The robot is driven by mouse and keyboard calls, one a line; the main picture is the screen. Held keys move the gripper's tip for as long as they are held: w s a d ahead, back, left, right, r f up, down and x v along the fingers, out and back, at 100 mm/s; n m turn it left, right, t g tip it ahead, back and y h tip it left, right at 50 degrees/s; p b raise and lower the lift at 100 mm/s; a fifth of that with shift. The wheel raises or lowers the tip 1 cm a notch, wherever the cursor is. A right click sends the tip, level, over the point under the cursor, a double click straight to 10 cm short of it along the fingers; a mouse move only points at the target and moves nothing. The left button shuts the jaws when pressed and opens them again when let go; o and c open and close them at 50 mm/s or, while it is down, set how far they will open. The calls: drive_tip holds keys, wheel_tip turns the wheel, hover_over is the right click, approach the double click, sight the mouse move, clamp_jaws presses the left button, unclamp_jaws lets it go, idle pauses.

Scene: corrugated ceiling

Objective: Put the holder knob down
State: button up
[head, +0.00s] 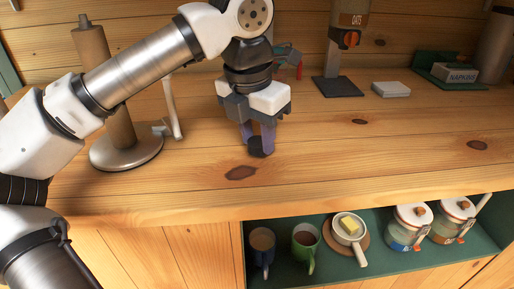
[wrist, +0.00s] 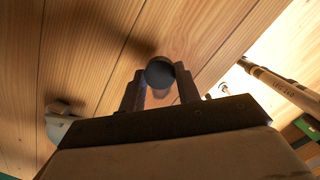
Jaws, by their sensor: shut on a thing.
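The holder knob is a small dark round piece (wrist: 160,73) held between the two fingertips in the wrist view. In the head view the dark knob (head: 258,148) shows at the lower end of my gripper (head: 260,139), close over the wooden counter (head: 330,170). My gripper points down and is shut on the knob. I cannot tell whether the knob touches the counter. A paper towel holder (head: 125,155) with a round metal base and a brown upright post stands to the left of my gripper.
A dark pad (head: 337,87) under a dispenser (head: 347,30), a white block (head: 390,89) and a napkin box (head: 456,73) stand at the back right. The open shelf below holds mugs (head: 304,242), a small pan (head: 348,230) and jars (head: 408,228). The counter right of my gripper is clear.

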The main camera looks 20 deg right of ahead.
sight(256, 142)
drive_tip(key=shift+f, duration=1.5)
drive_tip(key=shift+f, duration=0.1)
drive_tip(key=o, duration=0.9)
drive_tip(key=shift+o, duration=0.2)
wheel_tip(256, 142, up, 12)
drive_tip(key=a+p, duration=0.1)
drive_tip(key=shift+s+a, duration=0.3)
drive_tip(key=shift+s, duration=0.15)
